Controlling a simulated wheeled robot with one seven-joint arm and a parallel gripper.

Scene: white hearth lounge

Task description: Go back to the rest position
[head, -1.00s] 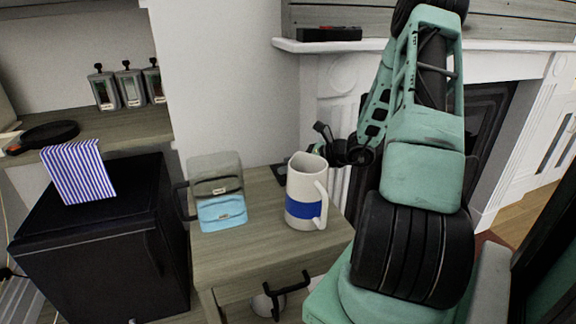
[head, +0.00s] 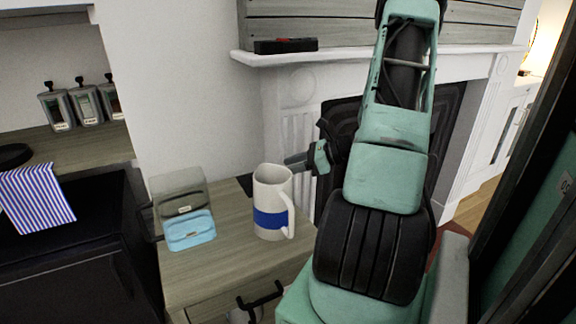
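My gripper (head: 298,160) shows only in part beside my arm, behind and to the right of the white mug. The green arm covers much of it, and I cannot tell whether its fingers are apart. Nothing is seen hanging from it. The white mug (head: 272,188) with a blue band stands upright on the wooden side table (head: 215,268). The gripper looks apart from the mug, though the gap is hard to judge.
A black cabinet (head: 75,275) with a striped cloth (head: 36,194) is at left. A white fireplace (head: 293,100) stands behind my arm.

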